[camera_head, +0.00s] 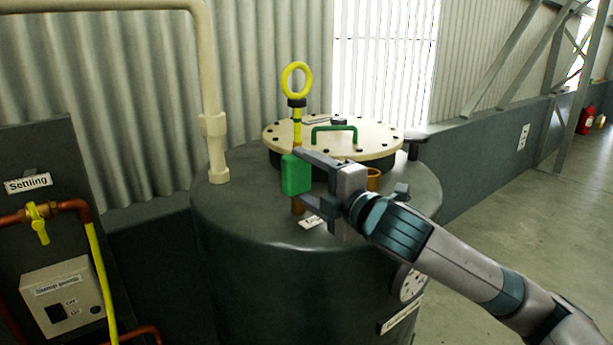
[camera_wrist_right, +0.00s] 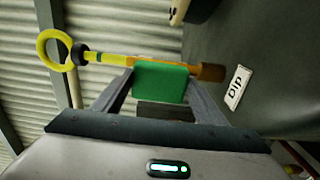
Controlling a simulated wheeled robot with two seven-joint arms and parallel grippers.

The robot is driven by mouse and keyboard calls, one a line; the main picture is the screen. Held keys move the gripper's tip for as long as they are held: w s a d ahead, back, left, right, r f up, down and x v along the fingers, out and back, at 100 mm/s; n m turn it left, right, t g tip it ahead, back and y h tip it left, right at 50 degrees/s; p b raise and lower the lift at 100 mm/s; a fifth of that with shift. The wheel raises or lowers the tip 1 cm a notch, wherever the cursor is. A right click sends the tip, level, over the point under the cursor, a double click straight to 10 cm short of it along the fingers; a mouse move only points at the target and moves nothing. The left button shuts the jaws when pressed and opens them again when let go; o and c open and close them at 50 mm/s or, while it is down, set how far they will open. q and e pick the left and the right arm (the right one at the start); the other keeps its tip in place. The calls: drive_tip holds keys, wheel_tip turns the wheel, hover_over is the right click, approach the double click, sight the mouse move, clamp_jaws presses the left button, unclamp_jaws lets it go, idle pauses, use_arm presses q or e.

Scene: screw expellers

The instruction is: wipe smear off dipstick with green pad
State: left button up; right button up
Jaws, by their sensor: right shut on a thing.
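The dipstick (camera_head: 297,128) stands upright at the tank's dip port, with a yellow ring handle (camera_head: 296,80) and a black collar on top. My right gripper (camera_head: 303,178) is shut on the green pad (camera_head: 294,174) and holds it at the lower part of the exposed dipstick. In the right wrist view, the pad (camera_wrist_right: 162,82) lies across the near side of the dipstick (camera_wrist_right: 108,58). The shaft is yellow near the handle and brownish-orange by the pad, before the brown port fitting (camera_wrist_right: 212,72). Whether pad and shaft touch is unclear. My left gripper is out of view.
The dark tank (camera_head: 290,270) carries a cream bolted lid (camera_head: 385,145) with a green handle behind my gripper. A short brown pipe stub (camera_head: 374,178) stands beside my gripper. A cream pipe (camera_head: 213,130) rises at the left. A "Dip" label (camera_wrist_right: 238,87) lies near the fitting.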

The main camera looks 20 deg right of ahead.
drive_tip(key=shift+s+d, duration=0.1)
drive_tip(key=shift+s, duration=0.05)
drive_tip(key=shift+p+v, duration=0.3)
drive_tip(key=shift+v, duration=2.55)
drive_tip(key=v, duration=0.3)
drive_tip(key=shift+r+p, duration=0.1)
drive_tip(key=shift+p, duration=0.2)
